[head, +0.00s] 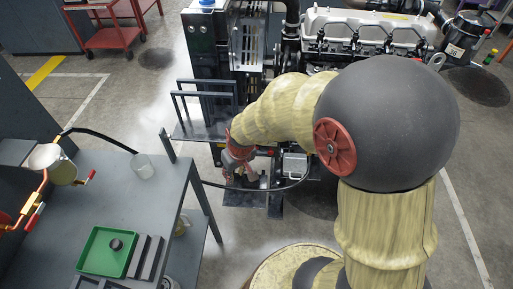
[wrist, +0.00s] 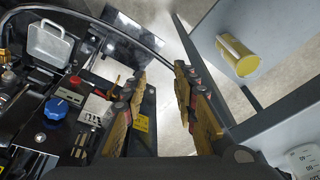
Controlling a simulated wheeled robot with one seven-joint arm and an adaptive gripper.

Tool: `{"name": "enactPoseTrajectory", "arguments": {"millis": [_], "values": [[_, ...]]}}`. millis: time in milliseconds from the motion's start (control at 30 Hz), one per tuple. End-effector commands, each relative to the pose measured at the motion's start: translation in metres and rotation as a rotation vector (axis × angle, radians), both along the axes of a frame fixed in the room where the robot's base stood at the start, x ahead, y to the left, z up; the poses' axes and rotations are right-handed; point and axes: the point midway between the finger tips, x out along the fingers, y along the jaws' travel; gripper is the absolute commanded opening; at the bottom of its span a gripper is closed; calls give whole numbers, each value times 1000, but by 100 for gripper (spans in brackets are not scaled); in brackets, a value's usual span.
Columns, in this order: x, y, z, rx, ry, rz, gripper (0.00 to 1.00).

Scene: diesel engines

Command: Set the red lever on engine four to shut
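My gripper (wrist: 159,76) is open and empty in the wrist view, with a clear gap between its two fingers. In the head view my gripper (head: 243,172) hangs low beside the engine (head: 355,35), and my arm hides much of it. A small red part (wrist: 75,80), possibly the red lever, shows left of the fingers on the dark engine-side panel in the wrist view. It is apart from the gripper, and its setting is too small to read. A blue knob (wrist: 57,108) sits below it. I cannot read which engine this is.
A grey bench (head: 60,215) stands at left, with a green tray (head: 107,252) and red-handled copper pipes (head: 44,187). A yellow mug (wrist: 243,62) shows at right in the wrist view. A black cable (wrist: 100,22) crosses nearby. A red cart (head: 108,38) stands behind.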

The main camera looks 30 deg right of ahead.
Motion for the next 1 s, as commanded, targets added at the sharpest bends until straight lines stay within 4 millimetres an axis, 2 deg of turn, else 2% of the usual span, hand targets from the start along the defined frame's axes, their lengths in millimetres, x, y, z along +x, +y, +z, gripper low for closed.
{"name": "enactPoseTrajectory", "arguments": {"millis": [33,133,200,300,367,500,667,833,1000], "values": [[1,-1,-24,0,27,2,29],[8,-4,-72,-5,52,14,29],[31,-9,-103,-29,-3,55,29],[52,-17,-147,-69,-62,105,29],[76,-23,-154,-109,-140,143,29],[116,-43,-183,-233,-290,237,29],[149,-73,-210,-447,-451,344,29],[159,-106,-226,-718,-568,443,29],[147,-132,-229,-997,-626,525,29]]}}
